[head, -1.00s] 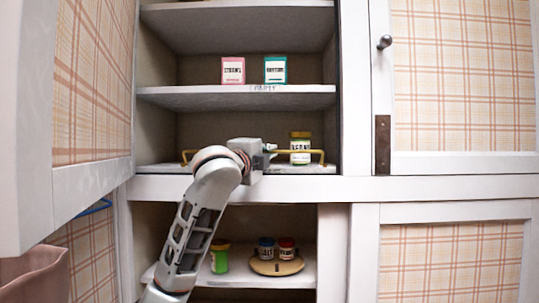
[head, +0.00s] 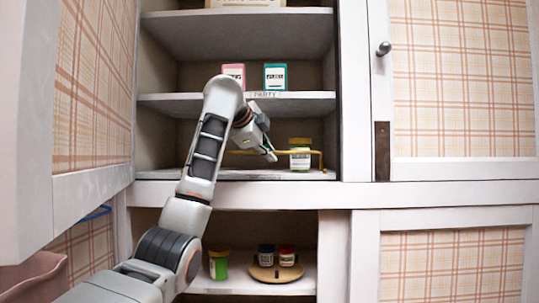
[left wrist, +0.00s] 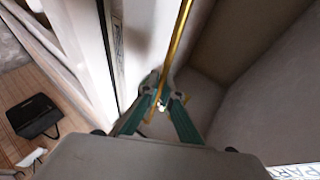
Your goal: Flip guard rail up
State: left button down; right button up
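The guard rail (head: 310,152) is a thin brass bar across the front of the cabinet's middle shelf (head: 250,175). Its right end bends down toward the shelf; its left end is hidden behind my arm. My left gripper (head: 270,156) is at the rail's middle, pointing down and to the right. In the left wrist view the rail (left wrist: 179,38) runs between the green-sided fingers of my left gripper (left wrist: 164,92). The fingers lean close in around the bar, but whether they clamp it is unclear. My right gripper is not in view.
A yellow-lidded jar (head: 300,156) stands behind the rail, right of the gripper. Pink (head: 233,72) and teal (head: 275,76) boxes sit on the shelf above. Below are a green jar (head: 218,265) and a round wooden tray (head: 262,275). An open door (head: 95,130) bounds the left side.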

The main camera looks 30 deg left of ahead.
pick_arm(q)
jog(key=shift+w+r+g, duration=0.1)
jog(key=shift+g, duration=0.2)
dwell(0.4)
jog(key=c, duration=2.2)
grip_release()
jog(key=v, duration=1.2)
jog(key=shift+a, duration=0.15)
